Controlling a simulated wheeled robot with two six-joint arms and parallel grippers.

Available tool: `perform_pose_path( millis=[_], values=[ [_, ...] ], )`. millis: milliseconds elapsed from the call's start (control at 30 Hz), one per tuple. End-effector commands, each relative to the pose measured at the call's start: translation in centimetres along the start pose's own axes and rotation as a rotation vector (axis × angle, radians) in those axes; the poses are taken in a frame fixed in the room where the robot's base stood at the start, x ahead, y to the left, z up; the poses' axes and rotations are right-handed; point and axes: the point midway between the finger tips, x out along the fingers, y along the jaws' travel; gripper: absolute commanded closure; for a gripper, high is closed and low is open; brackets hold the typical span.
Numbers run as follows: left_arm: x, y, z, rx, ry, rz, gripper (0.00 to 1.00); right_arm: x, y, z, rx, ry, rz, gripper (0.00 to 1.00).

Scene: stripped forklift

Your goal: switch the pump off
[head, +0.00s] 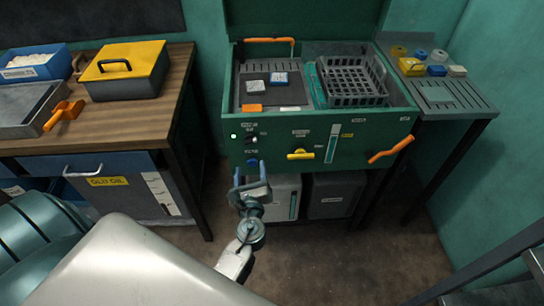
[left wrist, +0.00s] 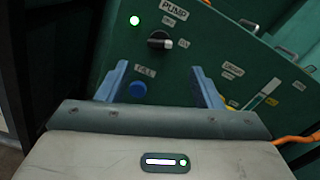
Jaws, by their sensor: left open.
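The pump switch (head: 251,141) is a small dark knob on the green front panel of the wash station. In the left wrist view the pump knob (left wrist: 160,41) sits below the PUMP label (left wrist: 174,10), with its white mark toward the right. A green light (left wrist: 134,20) glows to its left, and the same light shows in the head view (head: 234,136). My left gripper (head: 250,174) is open and empty in front of the panel, below the knob. Its blue fingers (left wrist: 160,82) stand on either side of a blue FILL button (left wrist: 138,89). My right gripper is not in view.
A yellow valve handle (head: 301,155) and an orange lever (head: 391,149) are farther right on the panel. A black basket (head: 352,82) sits on top. A wooden bench (head: 135,117) stands at left, a grey side table (head: 450,98) at right. Floor shows between them.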

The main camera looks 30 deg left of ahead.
Motion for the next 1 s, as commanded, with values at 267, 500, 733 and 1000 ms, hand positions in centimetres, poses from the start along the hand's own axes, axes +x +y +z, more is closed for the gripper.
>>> perform_pose_path(
  millis=[267,500,733,1000],
  values=[
    [3.7,-0.3,0.7,0.011,-0.011,-0.003,0.4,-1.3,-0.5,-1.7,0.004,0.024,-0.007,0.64],
    [8.2,-0.2,0.6,0.009,-0.009,-0.002,0.4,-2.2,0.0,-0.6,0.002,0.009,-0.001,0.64],
    [10.4,-0.1,0.4,0.007,-0.007,-0.001,0.4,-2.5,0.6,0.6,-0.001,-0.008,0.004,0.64],
    [10.7,-0.1,0.3,0.007,-0.006,-0.001,0.4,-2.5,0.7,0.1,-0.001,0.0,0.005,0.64]
  ],
)
